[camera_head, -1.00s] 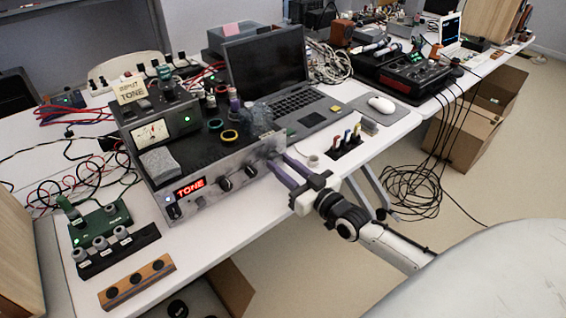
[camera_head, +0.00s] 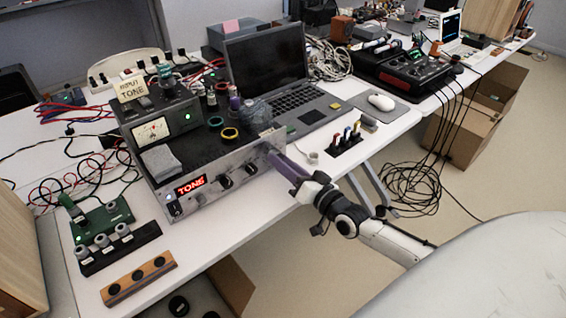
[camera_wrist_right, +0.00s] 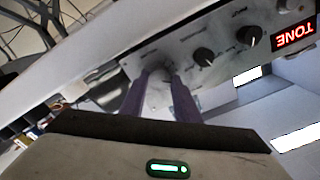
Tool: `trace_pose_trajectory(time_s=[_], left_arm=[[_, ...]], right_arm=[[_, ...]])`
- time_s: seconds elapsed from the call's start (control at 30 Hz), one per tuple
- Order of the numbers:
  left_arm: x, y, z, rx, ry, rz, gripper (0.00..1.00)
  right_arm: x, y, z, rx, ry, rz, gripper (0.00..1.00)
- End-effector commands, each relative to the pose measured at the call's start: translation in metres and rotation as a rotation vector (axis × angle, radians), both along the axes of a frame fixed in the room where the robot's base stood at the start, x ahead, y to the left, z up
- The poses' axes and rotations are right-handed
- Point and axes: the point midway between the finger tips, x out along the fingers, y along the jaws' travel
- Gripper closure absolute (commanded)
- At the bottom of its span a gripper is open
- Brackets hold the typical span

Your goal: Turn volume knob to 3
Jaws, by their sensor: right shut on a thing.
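The grey amplifier (camera_head: 212,189) stands on the table with a red "TONE" display (camera_head: 190,185) on its front panel. My right gripper (camera_head: 270,152), with purple fingers, is at the right end of this panel. In the right wrist view its fingers (camera_wrist_right: 157,74) are shut on the rightmost knob, taken as the volume knob. The fingers mostly hide this knob, and its scale and setting cannot be read. Two black knobs (camera_head: 225,182) and (camera_head: 251,168) sit between it and the display. They also show in the right wrist view (camera_wrist_right: 204,57). My left gripper is out of view.
A laptop (camera_head: 268,62) stands behind the amplifier. A small black rack with coloured plugs (camera_head: 346,140) and a white mouse (camera_head: 381,102) lie to the right. A green circuit board (camera_head: 103,220) and a wooden strip (camera_head: 138,278) lie to the left. Cables hang off the table at right.

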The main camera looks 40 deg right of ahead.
Motion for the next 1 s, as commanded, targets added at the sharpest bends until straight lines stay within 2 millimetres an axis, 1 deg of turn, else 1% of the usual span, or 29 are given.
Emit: trace_pose_trajectory(time_s=[0.4,0.43,0.5,0.53,0.83,0.93,1.0], left_arm=[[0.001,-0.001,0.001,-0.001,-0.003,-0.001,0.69],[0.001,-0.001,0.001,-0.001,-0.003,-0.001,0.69],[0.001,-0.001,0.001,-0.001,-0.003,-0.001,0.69],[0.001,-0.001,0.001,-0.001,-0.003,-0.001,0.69],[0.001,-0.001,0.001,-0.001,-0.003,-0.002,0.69],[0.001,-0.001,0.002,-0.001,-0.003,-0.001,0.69],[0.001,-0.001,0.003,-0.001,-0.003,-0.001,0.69]], right_arm=[[0.000,0.000,0.000,0.006,0.000,0.000,0.94],[0.000,0.000,0.000,0.006,0.000,0.000,0.68],[0.000,0.000,0.000,0.006,0.000,0.000,0.56],[0.000,0.000,0.000,0.006,0.000,0.000,0.53],[-0.001,0.000,0.000,0.005,0.000,0.000,0.53],[-0.008,-0.001,-0.001,0.005,0.002,0.000,0.53],[-0.018,-0.001,-0.001,0.005,0.004,0.000,0.53]])
